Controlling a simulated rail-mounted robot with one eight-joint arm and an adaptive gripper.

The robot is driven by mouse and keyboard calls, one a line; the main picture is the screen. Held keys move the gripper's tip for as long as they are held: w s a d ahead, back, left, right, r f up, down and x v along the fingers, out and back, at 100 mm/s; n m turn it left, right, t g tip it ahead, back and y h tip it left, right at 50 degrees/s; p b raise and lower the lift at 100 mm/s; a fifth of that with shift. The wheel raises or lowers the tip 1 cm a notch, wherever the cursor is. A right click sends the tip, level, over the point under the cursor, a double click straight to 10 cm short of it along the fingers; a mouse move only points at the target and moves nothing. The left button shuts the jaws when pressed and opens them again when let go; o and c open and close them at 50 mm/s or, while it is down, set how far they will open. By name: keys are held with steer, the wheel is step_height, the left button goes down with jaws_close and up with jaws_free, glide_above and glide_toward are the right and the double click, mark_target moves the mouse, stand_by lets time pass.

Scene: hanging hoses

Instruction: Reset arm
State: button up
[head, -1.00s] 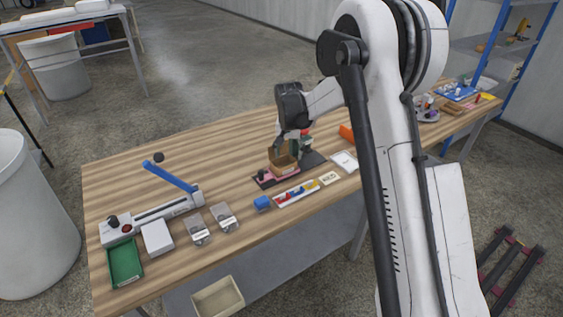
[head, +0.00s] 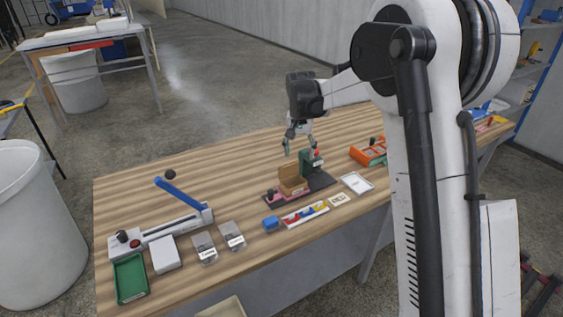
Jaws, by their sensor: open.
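My gripper (head: 300,147) is open in the head view, its fingers pointing down with nothing seen between them. It hangs above the middle of the wooden table (head: 225,160), over and slightly behind a small fixture. The fixture has a dark base (head: 322,180), a brown box-like part (head: 292,180) and a green upright block (head: 311,163). The fingertips look apart from the brown part; the exact gap to the green block cannot be told. My arm hides part of the table's right side.
A device with a blue lever (head: 182,192), a green tray (head: 130,278) and a white box (head: 165,254) stand at the left. The table's back left is clear.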

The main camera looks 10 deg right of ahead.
steer(key=s+r+n+t, duration=0.1)
steer(key=s+r, duration=0.6)
steer(key=s, duration=0.3)
steer(key=s+r+n+t, duration=0.1)
steer(key=s+r+t, duration=0.1)
steer(key=s+r, duration=0.65)
steer(key=s+f+n+t, duration=0.1)
steer(key=s+f, duration=0.1)
steer(key=s, duration=0.9)
steer(key=s+f+n+t, duration=0.1)
steer(key=s+f, duration=0.2)
steer(key=s, duration=0.8)
steer(key=shift+s+d+f+t, duration=0.2)
steer(key=shift+s+d+t, duration=0.05)
steer(key=shift+s+t, duration=0.15)
